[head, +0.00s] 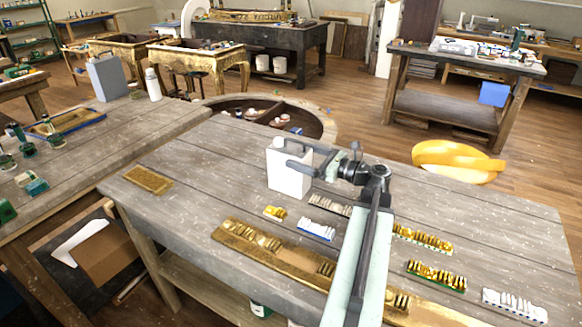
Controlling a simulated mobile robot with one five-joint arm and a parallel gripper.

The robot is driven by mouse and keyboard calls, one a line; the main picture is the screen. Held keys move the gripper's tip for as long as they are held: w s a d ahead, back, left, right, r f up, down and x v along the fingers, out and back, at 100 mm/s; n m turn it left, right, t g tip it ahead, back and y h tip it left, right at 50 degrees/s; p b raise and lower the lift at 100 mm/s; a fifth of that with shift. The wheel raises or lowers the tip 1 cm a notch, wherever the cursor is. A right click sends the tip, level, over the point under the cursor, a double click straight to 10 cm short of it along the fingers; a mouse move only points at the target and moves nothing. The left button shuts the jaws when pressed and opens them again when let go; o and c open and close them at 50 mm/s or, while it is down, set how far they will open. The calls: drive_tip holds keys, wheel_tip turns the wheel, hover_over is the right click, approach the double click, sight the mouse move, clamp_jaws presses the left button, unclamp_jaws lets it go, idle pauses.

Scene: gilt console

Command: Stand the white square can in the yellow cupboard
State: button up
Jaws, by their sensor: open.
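The white square can (289,178) stands upright on the grey wooden table, near its back edge. It has a small cap and a handle on top. My gripper (294,151) is open at the can's upper part, with its dark fingers reaching in from the right. One finger passes across the can's front near the top and the other shows by its top edge. I cannot tell whether either finger touches the can. I see no yellow cupboard in this view.
Gilt moulding pieces (254,240) and small carved blocks (316,229) lie on the table in front of the can. A rounded yellow object (456,158) stands behind the table on the right. A grey can (107,77) and a white bottle (153,84) stand on the left table.

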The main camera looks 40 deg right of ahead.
sight(289, 151)
drive_tip(key=x, duration=0.5)
drive_tip(key=shift+w+r, duration=0.1)
clamp_jaws()
drive_tip(key=shift+r, duration=0.15)
